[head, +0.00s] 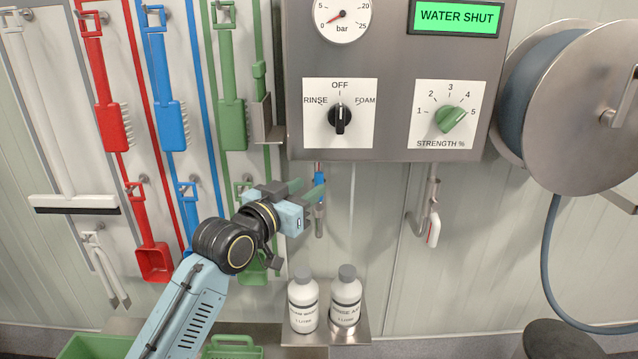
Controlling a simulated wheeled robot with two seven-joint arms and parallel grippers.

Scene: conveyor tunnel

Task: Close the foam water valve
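A thin pipe with a small valve and a blue handle (320,180) hangs under the left part of the steel control panel. I take it as the foam water valve, though no label shows. My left gripper (307,188) is beside this valve, with its fingers apart and one finger overlapping the handle in the picture. Whether it touches the handle I cannot tell. The gripper partly hides the valve. The panel's green display (457,17) reads WATER SHUT. My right gripper is not in view.
The steel panel (388,90) carries a gauge, a selector knob (340,118) pointing at OFF and a green strength knob (450,119). Another pipe with a pale lever (433,229) hangs at right. Two bottles (303,302) (346,297) stand below. Coloured brushes hang left; a hose reel (575,110) is right.

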